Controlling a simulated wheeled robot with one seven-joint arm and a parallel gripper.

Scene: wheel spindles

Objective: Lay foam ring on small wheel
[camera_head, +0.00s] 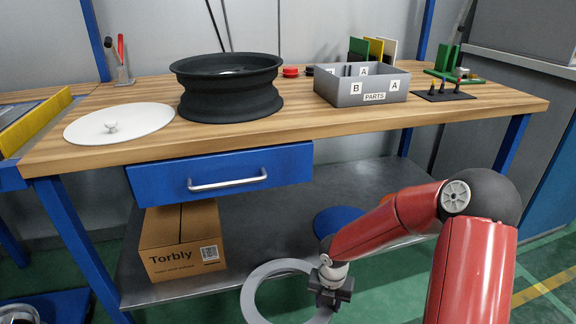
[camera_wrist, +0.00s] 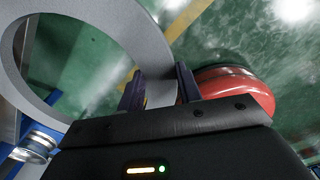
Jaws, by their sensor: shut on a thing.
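My gripper (camera_head: 330,292) is shut on a flat grey foam ring (camera_head: 250,297) at its right side and holds it in front of the workbench, low in the head view. In the wrist view the fingers (camera_wrist: 160,88) pinch the ring's band (camera_wrist: 130,22), which curves off to the upper left. A small silvery wheel (camera_head: 18,315) shows partly at the bottom left corner of the head view, cut off by the frame. A silvery spool-shaped wheel (camera_wrist: 36,143) also shows at the left of the wrist view. The ring is apart from both.
The workbench (camera_head: 300,126) bears a large black wheel rim (camera_head: 230,88), a white round lid (camera_head: 118,124) and a grey parts box (camera_head: 362,88). A cardboard box (camera_head: 180,242) and a blue disc (camera_head: 338,220) are below. Green floor (camera_head: 390,285) lies in front.

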